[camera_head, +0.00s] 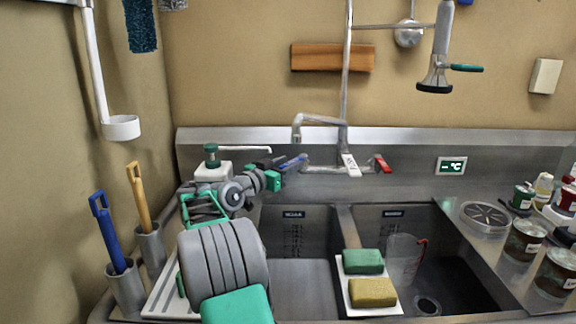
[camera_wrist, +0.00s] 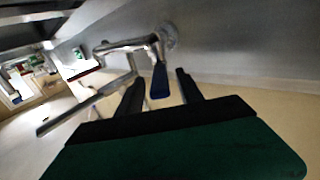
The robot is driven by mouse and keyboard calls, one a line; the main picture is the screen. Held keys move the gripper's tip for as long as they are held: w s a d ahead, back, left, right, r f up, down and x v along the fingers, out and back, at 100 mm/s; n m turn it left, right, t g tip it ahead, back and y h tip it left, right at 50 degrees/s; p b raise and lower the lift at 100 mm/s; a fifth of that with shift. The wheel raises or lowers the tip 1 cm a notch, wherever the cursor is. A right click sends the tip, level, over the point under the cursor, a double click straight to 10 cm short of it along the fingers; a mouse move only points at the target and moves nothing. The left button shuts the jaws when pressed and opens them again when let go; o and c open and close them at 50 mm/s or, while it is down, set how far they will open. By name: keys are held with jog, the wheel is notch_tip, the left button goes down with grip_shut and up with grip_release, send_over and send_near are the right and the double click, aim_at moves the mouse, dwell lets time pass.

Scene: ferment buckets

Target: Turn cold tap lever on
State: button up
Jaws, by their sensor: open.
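The cold tap lever (camera_head: 293,163) is blue and sits at the left end of the tap body on the sink's back wall. In the wrist view the blue lever (camera_wrist: 160,82) hangs from the chrome tap, showing in the gap between my two dark fingers. My gripper (camera_head: 271,163) is open and empty, close to the lever from the left; it also shows in the wrist view (camera_wrist: 160,88). I cannot tell whether a finger touches the lever. The red lever (camera_head: 382,163) is at the right end of the tap, and the spout (camera_head: 318,118) reaches left above.
A white soap bottle (camera_head: 212,172) with a green pump stands behind my arm. Green (camera_head: 362,261) and yellow (camera_head: 372,292) sponges lie on a white tray between the basins. A clear jug (camera_head: 403,258) stands in the right basin. Several jars crowd the right counter.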

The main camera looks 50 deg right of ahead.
jog(key=a, duration=0.7)
jog(key=shift+w+a, duration=0.15)
jog(key=shift+a, duration=0.2)
jog(key=shift+c, duration=0.4)
